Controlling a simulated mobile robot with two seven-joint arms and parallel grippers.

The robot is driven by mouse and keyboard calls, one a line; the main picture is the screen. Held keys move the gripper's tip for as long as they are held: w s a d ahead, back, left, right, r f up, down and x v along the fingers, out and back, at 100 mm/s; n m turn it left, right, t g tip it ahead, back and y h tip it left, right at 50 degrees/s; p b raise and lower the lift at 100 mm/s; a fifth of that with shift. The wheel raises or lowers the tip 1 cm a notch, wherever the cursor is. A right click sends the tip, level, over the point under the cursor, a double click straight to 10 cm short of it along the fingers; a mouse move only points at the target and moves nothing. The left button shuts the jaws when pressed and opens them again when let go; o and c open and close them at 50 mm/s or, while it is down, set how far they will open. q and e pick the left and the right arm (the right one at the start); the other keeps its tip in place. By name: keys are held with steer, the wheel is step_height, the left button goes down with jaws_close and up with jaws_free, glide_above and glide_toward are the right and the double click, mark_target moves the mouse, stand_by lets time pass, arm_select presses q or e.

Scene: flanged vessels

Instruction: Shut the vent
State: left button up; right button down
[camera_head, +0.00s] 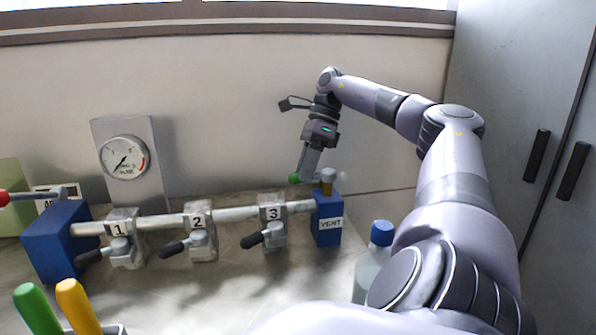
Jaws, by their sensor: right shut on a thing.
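The vent is a blue block (328,230) with a white VENT label at the right end of the white pipe. A brass-coloured stem (328,181) stands on top of it. A green knob (294,178) shows just left of my right fingertips, at the height of the stem. My right gripper (307,174) points down from above and is shut on the vent handle, whose bar is mostly hidden by the fingers. My left gripper is not in view.
Valves 1 (120,230), 2 (199,222) and 3 (272,214) with black handles sit along the pipe. A left blue block (56,240) has a red-tipped lever. A gauge (124,157) stands behind. A blue-capped bottle (375,262) stands right; green and yellow handles (78,305) stand front left.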

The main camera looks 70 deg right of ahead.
stand_by(0.4)
steer(key=c, duration=0.9)
jaws_free()
steer(key=p+v, duration=0.5)
steer(key=v, duration=0.2)
